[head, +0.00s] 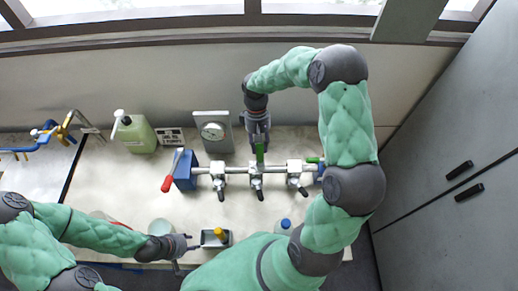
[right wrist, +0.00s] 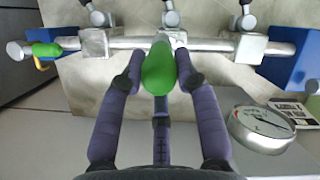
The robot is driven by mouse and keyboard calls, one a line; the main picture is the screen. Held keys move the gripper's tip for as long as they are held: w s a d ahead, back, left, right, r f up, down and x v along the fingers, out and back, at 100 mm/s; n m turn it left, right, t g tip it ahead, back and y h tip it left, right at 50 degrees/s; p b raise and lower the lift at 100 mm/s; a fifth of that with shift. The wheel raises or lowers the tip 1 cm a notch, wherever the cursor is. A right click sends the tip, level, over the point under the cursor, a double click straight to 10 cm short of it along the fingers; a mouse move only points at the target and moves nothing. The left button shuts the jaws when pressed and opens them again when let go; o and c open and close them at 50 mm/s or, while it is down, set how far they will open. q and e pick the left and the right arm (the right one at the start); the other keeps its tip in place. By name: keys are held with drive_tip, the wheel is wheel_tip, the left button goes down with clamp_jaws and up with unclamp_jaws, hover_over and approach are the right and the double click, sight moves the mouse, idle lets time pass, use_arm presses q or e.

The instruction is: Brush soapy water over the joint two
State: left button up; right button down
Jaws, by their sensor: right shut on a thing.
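A silver pipe run (head: 236,170) lies across the bench with several block joints, each with a dark lever. My right gripper (head: 259,140) is above the middle joint (head: 256,181), shut on a green-handled tool (head: 260,153), seemingly the brush. In the right wrist view the green handle (right wrist: 159,70) is between the fingers, its far end over the pipe at the middle block (right wrist: 166,40). Its bristles are hidden, so contact is unclear. My left gripper (head: 190,243) is beside a small dark-rimmed tray (head: 207,240) at the front; its jaws are too small to judge.
Blue stands hold the pipe; the left one (head: 186,170) has a red-handled tool (head: 167,184) next to it. A blue-capped bottle (head: 284,225) is in front.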

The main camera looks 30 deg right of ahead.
drive_tip(key=w+d, duration=0.1)
drive_tip(key=w, duration=0.2)
drive_tip(key=shift+d, duration=0.35)
drive_tip(key=shift+r, duration=0.1)
drive_tip(key=shift+s+a, duration=0.55)
drive_tip(key=shift+s, duration=0.3)
drive_tip(key=shift+s+a, duration=0.5)
drive_tip(key=shift+s, duration=0.35)
drive_tip(key=shift+s+a, duration=0.55)
drive_tip(key=shift+s, duration=0.3)
drive_tip(key=shift+r+p, duration=2.05)
drive_tip(key=shift+r, duration=0.85)
